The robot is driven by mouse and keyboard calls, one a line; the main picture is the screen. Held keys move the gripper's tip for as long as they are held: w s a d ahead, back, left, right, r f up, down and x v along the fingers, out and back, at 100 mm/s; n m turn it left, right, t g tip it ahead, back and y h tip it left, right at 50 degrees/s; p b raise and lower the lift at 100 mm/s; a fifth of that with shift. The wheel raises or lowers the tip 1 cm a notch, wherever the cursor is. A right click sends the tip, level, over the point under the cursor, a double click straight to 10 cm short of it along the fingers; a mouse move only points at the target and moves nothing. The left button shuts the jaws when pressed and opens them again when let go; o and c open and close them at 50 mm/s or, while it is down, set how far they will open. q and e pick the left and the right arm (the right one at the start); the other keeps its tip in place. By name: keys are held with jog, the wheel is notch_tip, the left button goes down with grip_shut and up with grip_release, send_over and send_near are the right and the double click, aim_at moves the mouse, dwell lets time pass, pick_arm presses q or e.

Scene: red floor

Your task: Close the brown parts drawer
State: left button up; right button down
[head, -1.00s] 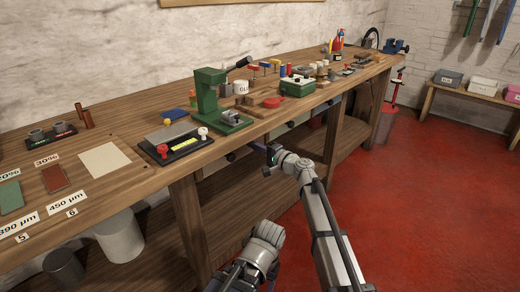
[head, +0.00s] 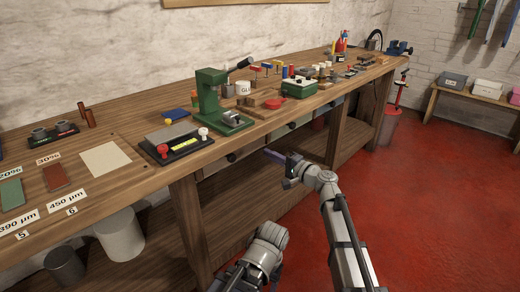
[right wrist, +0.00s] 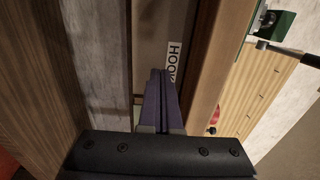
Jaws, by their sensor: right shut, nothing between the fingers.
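My right gripper (head: 268,153) is shut and empty, out in front of the bench's underside in the head view. Its purple fingers also show in the right wrist view (right wrist: 160,78), pointing towards a brown front panel (right wrist: 148,45) with a white label (right wrist: 174,58) starting "HOOK". The fingertips overlap the panel in that view; I cannot tell whether they touch it. In the head view the drawer fronts are a shadowed row under the bench top, with dark knobs (head: 232,157) showing. Whether the brown drawer stands out is unclear.
The wooden workbench (head: 105,190) carries a green press (head: 210,95), a green box (head: 298,87) and small tools. A bench leg (head: 188,220) stands left of my gripper. The red floor (head: 440,200) to the right is clear.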

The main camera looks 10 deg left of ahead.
jog(key=v, duration=0.6)
jog(key=s+d+f+n+g+h, duration=0.3)
jog(key=s+d+f+g+h, duration=0.15)
jog(key=s+f, duration=0.5)
jog(key=s+d+f+n+g+h, duration=0.35)
jog(key=s+d+f+h, duration=0.2)
jog(key=s+f, duration=0.4)
jog(key=s+d+f+g+h, duration=0.2)
jog(key=s+d+f+h, duration=0.15)
jog(key=s+d, duration=0.5)
jog(key=s+a+n+h, duration=0.3)
jog(key=s+a+n, duration=0.15)
jog(key=a, duration=0.45)
notch_tip(320, 180, up, 33)
jog(key=p, duration=3.2)
jog(key=shift+w+a+f+g+y, duration=0.2)
jog(key=shift+w+a+g+y, duration=0.1)
jog(key=shift+g+y, duration=0.1)
